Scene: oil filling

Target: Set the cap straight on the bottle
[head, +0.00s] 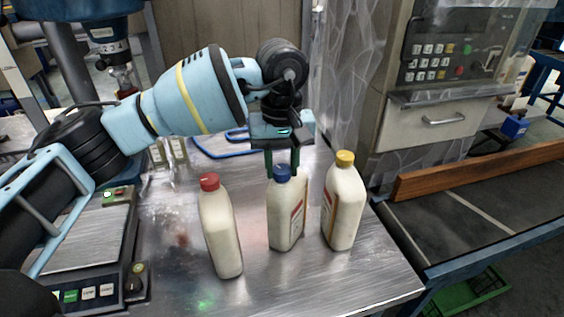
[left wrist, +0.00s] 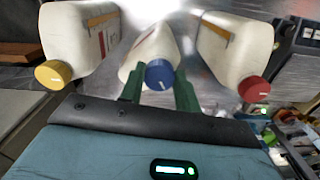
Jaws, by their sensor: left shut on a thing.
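Three cream bottles stand in a row on the metal table. The middle bottle (head: 284,215) has a blue cap (head: 282,173) on its neck. My left gripper (head: 282,160) comes from above and is shut on the blue cap, with a green finger on either side. In the left wrist view the blue cap (left wrist: 159,74) sits between the fingers, at the mouth of the middle bottle (left wrist: 152,45). I cannot tell whether the cap is fully straight. My right gripper is not in view.
A red-capped bottle (head: 220,230) stands left of the middle one, and a yellow-capped bottle (head: 343,205) stands close on its right. A scale (head: 85,245) is at the left. A conveyor (head: 470,215) runs beyond the table's right edge.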

